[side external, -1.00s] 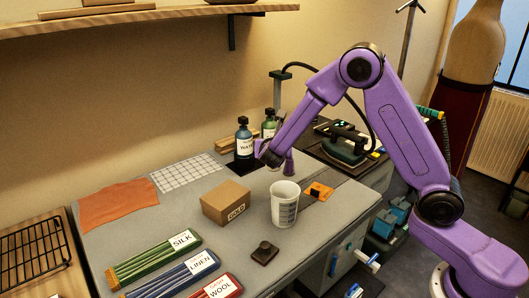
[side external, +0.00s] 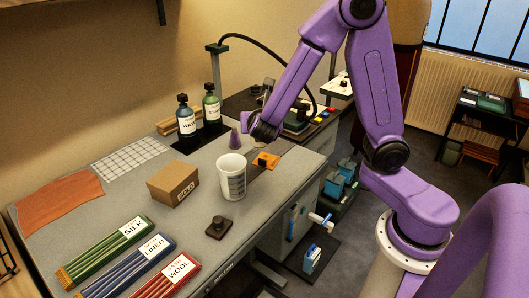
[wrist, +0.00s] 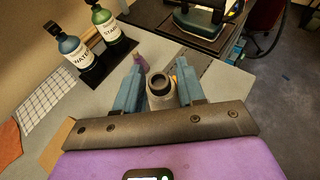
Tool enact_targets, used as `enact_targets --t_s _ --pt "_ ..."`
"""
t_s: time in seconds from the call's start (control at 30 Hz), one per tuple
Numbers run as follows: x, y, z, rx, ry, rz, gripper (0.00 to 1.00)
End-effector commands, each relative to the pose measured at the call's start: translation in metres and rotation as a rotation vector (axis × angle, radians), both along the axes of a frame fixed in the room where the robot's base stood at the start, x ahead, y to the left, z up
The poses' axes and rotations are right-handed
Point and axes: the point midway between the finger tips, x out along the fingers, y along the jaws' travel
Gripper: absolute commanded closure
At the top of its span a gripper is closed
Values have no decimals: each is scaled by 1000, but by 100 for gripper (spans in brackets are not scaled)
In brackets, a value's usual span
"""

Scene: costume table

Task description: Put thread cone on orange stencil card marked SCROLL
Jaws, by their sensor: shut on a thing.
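The purple tapered thing, by its shape the thread cone (side external: 235,138), stands upright on the grey table in front of the bottles. It also shows in the wrist view (wrist: 141,62), partly behind my left finger. The orange stencil card (side external: 272,162) lies flat to its right with something dark on it; its lettering is too small to read. My gripper (side external: 262,136) is above the table between cone and card, its fingers hidden in the side view. In the wrist view my blue fingers (wrist: 160,72) flank a pale round thing with a dark ring (wrist: 160,94); its identity is unclear.
A white cup (side external: 231,180) stands in front of the cone, with a cardboard box (side external: 173,184) to its left. Two bottles (side external: 184,124) stand behind. Thread bundles (side external: 116,250) lie at the front left, with a dark knobbed block (side external: 218,228) nearby.

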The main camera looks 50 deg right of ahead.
Motion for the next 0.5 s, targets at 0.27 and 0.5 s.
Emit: enact_targets --t_s 0.27,0.5 --pt "-53 -30 2 -3 0 -57 93" --pt "-85 -48 4 -11 0 -91 93"
